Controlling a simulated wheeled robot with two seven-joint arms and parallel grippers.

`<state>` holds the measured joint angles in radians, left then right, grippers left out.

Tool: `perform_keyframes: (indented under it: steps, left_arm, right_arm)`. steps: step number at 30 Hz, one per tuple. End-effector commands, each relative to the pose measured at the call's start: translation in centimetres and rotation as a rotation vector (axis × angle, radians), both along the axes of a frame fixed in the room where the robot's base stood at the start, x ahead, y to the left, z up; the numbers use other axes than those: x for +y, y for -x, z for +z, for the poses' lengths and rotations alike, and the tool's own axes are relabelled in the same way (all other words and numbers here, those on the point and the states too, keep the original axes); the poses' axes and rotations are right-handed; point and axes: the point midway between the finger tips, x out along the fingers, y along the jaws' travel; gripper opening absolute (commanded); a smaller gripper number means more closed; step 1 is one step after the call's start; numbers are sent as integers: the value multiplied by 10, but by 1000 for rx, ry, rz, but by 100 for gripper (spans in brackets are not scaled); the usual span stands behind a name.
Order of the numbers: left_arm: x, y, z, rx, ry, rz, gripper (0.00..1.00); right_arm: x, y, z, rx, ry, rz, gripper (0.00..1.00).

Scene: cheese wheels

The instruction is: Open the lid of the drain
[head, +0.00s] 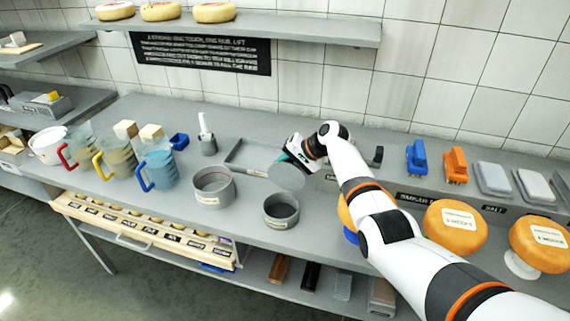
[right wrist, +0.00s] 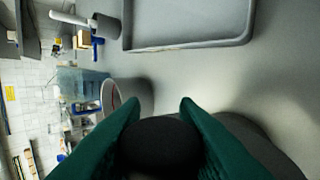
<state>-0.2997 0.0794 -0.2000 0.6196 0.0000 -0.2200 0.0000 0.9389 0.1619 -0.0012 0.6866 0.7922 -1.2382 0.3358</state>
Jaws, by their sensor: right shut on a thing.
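A round grey lid (head: 287,177) is at the middle of the counter in the head view, just below my right gripper (head: 290,156). In the right wrist view the teal fingers of my right gripper (right wrist: 160,120) are closed around a dark rounded knob (right wrist: 160,145), with part of a dark grey disc (right wrist: 262,142) behind them. I cannot tell whether the lid touches the counter. An open grey round pot (head: 281,212) stands just in front of the lid, and a wider grey ring-shaped pot (head: 213,187) stands to the left. My left gripper is out of view.
A shallow grey tray (head: 232,155) lies behind and left of the lid; it also shows in the right wrist view (right wrist: 190,44). Coloured-handled jugs (head: 158,170) stand left. Orange cheese wheels (head: 455,226) and brushes (head: 455,165) are right. A shelf (head: 290,28) hangs above.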

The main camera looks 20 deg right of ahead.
Motion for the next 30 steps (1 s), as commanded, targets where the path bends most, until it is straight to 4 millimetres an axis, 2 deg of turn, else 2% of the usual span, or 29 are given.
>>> perform_keyframes:
  steps: [21,22,24,26,30]
  left_arm:
    - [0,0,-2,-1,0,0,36]
    - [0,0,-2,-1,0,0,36]
    - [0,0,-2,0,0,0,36]
    - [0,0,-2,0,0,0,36]
    - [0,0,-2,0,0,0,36]
  right_arm:
    - [2,3,-2,65,-44,-2,0]
    - [2,3,-2,65,-44,-2,30]
    - [2,3,-2,66,-43,-2,41]
    - [2,3,-2,66,-43,-2,50]
    - [2,3,-2,66,-43,-1,50]
